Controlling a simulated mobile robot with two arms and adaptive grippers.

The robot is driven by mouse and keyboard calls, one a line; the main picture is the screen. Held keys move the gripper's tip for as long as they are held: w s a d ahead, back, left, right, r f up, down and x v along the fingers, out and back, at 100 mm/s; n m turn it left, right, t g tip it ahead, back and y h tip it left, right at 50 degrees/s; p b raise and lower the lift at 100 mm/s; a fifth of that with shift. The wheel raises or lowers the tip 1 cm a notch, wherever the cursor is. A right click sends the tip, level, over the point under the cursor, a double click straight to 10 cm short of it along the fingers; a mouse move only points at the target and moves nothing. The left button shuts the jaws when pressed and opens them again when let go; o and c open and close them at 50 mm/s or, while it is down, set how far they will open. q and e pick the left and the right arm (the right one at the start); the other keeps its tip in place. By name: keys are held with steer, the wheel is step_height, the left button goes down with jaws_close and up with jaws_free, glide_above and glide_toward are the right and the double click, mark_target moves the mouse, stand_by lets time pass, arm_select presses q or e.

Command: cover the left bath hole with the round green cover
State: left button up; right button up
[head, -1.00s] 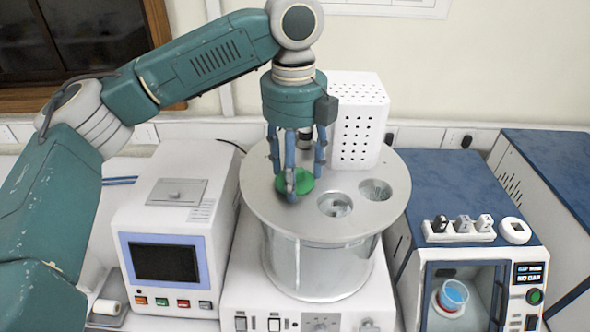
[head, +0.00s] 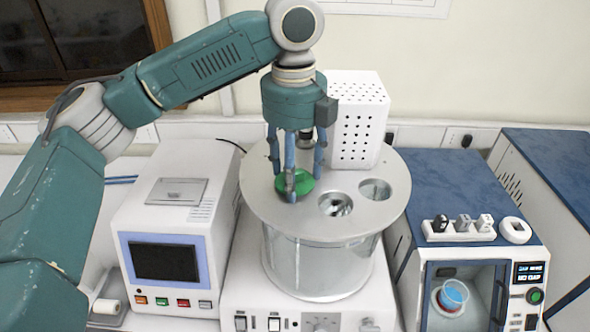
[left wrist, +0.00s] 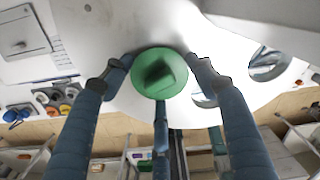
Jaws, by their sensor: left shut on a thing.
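The round green cover (head: 296,184) is at the left part of the round metal bath lid (head: 262,207). My left gripper (head: 293,190) points straight down over it, with its fingers around the cover. In the left wrist view the green cover (left wrist: 159,73) sits between the fingers of my left gripper (left wrist: 160,85), with a raised knob in its middle. The gripper is shut on the cover. The left bath hole is not visible; the cover and fingers hide that spot. My right gripper is not in view.
Two open bath holes show to the right, a middle one (head: 335,204) and a right one (head: 375,190). A white perforated box (head: 358,120) stands behind the lid. A white instrument with a screen (head: 165,262) is at left, and a blue-topped device (head: 450,190) at right.

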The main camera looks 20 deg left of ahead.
arm_select(q)
steer(key=shift+f, duration=0.2)
steer(key=o, duration=0.8)
step_height(320, 180, up, 11)
stand_by(0.7)
stand_by(0.4)
